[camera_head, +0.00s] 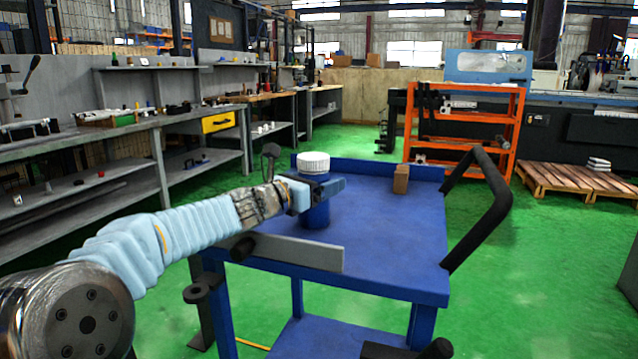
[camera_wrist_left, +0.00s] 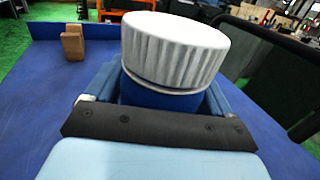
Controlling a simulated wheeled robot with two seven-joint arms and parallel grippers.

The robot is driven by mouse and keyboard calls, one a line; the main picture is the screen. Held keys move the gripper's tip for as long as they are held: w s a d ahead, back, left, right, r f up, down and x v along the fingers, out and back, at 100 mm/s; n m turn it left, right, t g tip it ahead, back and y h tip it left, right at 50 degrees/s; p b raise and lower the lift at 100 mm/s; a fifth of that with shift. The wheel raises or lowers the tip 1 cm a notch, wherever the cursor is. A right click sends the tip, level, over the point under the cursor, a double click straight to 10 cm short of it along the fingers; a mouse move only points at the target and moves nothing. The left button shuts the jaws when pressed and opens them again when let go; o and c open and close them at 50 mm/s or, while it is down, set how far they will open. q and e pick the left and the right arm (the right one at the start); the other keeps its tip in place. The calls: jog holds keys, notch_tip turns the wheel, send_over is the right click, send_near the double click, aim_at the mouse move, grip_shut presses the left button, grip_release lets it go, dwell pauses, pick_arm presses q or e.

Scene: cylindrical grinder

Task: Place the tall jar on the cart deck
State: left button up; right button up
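The tall jar (camera_head: 315,213) is blue with a ribbed white lid (camera_head: 313,162). It is upright over the near left part of the blue cart deck (camera_head: 385,238), and its base appears to rest on it. My left gripper (camera_head: 318,191) comes in from the left with a finger on either side of the jar's upper body, below the lid. In the left wrist view the white lid (camera_wrist_left: 174,48) fills the middle, and the fingers appear closed against the blue body (camera_wrist_left: 160,97). The contact itself is partly hidden. My right gripper does not show.
A small brown block (camera_head: 401,180) stands near the deck's far edge. A black handle (camera_head: 485,205) rises along the cart's right side. The deck right of the jar is clear. A grey workbench (camera_head: 160,122) is at left and an orange shelf (camera_head: 465,128) stands behind.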

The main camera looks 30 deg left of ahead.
pick_arm(q)
jog(key=shift+o, duration=1.3)
jog(key=shift+r, duration=0.1)
jog(key=s, duration=0.5)
jog(key=s+a, duration=0.1)
jog(key=s, duration=0.1)
jog(key=shift+s+a, duration=0.1)
jog(key=shift+s, duration=0.1)
